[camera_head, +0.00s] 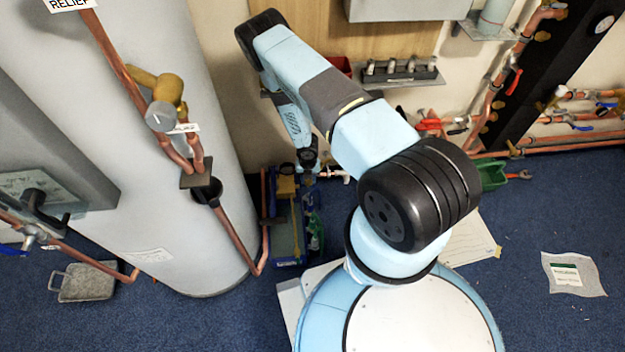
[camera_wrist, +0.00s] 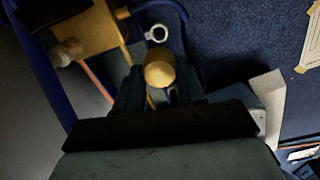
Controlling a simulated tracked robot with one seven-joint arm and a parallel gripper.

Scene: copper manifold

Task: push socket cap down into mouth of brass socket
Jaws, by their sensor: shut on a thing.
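My gripper (camera_wrist: 160,88) is in the lower middle of the wrist view, its dark fingers on either side of a rounded yellow piece (camera_wrist: 159,70). It is shut on this piece, which looks like the socket cap. A pale ring with a dark opening (camera_wrist: 157,33) lies just beyond it, apart from it in the picture. I cannot tell whether this ring is the mouth of the brass socket. A brass-coloured block (camera_wrist: 88,32) is at upper left. In the head view my gripper (camera_head: 307,166) is small, low at the end of the arm, and what it holds cannot be made out.
A blue tote (camera_head: 289,262) stands on the carpet below my arm. A large grey cylinder (camera_head: 150,200) with copper pipes (camera_head: 232,240) is at left. The carpet at far right is mostly clear.

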